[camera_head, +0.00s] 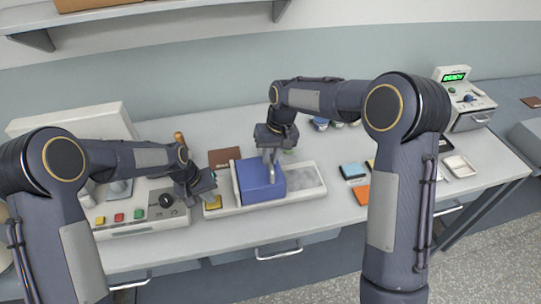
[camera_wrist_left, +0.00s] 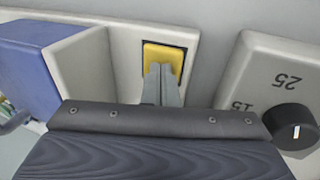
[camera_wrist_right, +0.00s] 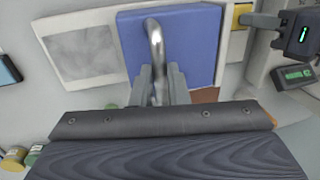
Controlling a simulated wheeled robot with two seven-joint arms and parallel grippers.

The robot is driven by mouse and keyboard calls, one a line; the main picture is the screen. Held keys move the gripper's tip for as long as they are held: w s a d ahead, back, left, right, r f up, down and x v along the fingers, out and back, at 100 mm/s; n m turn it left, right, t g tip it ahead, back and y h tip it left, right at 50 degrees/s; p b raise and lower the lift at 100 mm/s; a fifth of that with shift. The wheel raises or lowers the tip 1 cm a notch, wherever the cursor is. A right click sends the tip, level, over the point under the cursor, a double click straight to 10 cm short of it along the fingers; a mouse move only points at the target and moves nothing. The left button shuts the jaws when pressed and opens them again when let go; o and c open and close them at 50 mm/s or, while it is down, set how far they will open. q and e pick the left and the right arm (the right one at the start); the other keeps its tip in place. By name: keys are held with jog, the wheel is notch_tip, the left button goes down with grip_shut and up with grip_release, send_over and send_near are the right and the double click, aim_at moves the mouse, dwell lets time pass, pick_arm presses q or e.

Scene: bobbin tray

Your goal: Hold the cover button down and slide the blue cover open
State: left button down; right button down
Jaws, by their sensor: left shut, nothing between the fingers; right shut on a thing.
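The blue cover (camera_head: 262,184) sits on a long pale base (camera_head: 306,183) in the middle of the table. In the right wrist view the blue cover (camera_wrist_right: 195,45) has a curved metal handle (camera_wrist_right: 154,40). My right gripper (camera_head: 270,152) is shut on this handle; its fingers (camera_wrist_right: 158,85) flank the bar. The yellow cover button (camera_head: 212,203) is at the left end of the base. My left gripper (camera_head: 211,195) is shut and empty, with its fingertips (camera_wrist_left: 162,75) at the yellow button (camera_wrist_left: 163,57); they appear to touch it.
A grey marbled panel (camera_wrist_right: 80,52) lies exposed on the base beside the cover. A control box with coloured buttons and a black knob (camera_wrist_left: 294,127) stands close to my left gripper. Small blue and orange cards (camera_head: 362,194) lie right of the base.

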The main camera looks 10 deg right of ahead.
jog(key=d, duration=0.4)
jog(key=shift+d, duration=0.25)
jog(key=c, duration=1.4)
grip_release()
notch_tip(320, 180, up, 12)
jog(key=d, duration=0.2)
jog(key=shift+d, duration=0.15)
jog(key=shift+f, duration=0.1)
pick_arm(q)
jog(key=shift+r, duration=0.9)
